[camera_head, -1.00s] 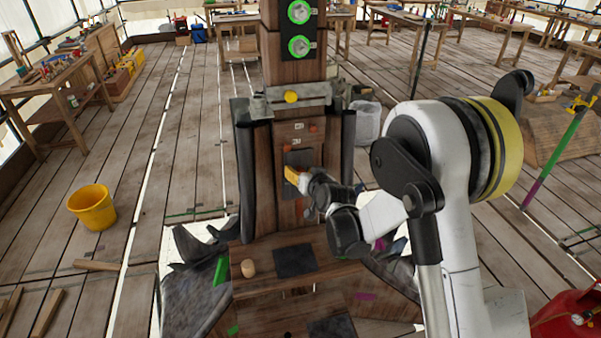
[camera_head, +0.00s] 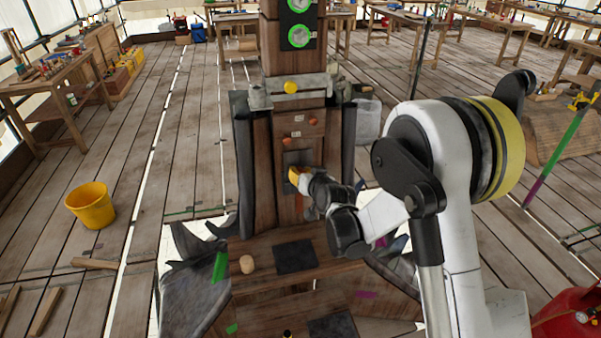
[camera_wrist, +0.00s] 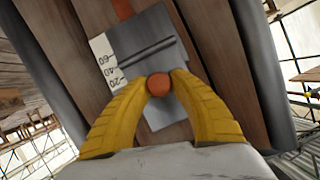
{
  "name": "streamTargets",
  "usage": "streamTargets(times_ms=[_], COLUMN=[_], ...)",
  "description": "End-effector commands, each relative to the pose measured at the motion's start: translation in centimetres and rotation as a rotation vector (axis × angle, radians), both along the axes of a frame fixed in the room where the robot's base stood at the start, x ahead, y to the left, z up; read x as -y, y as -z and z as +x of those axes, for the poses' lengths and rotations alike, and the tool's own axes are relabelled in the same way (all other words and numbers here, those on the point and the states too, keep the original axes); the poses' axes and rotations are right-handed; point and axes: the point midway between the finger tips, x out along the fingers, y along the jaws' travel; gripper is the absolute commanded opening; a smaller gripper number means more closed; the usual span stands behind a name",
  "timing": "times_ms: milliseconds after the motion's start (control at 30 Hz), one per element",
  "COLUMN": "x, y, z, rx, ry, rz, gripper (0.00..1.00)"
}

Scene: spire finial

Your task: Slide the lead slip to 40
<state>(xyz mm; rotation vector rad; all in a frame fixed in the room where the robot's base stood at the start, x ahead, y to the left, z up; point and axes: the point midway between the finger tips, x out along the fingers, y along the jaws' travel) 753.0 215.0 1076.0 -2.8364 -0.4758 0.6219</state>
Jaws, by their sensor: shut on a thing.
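The lead slip (camera_wrist: 150,70) is a grey plate on the brown wooden spire post, with a dark ridge across it and an orange knob (camera_wrist: 158,84). My gripper (camera_wrist: 159,88) has yellow fingers closed around this knob. A white scale (camera_wrist: 104,58) marked 60, 40 and 20 runs along the slip's left edge in the wrist view. The ridge's left end lies near the marks; I cannot tell its exact reading. In the head view the slip (camera_head: 298,158) shows partly behind my gripper (camera_head: 295,176), and the scale is not legible.
A grey clamp with a yellow knob (camera_head: 291,87) spans the post above. Dark upright sheets (camera_head: 243,165) flank it. A wooden knob (camera_head: 247,264) and dark square (camera_head: 295,257) are on the base below. A yellow bucket (camera_head: 91,206) stands left.

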Motion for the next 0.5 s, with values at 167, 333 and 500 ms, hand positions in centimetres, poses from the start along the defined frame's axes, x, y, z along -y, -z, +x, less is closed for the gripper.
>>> streamTargets(times_ms=[167, 333, 500], x=[-0.01, -0.01, 0.07], y=[-0.14, -0.14, -0.23], z=[0.03, 0.03, -0.15], rx=[0.002, 0.002, 0.002], ry=[0.001, 0.001, 0.001], rz=[0.001, 0.001, 0.001], gripper=[0.49, 0.49, 0.49])
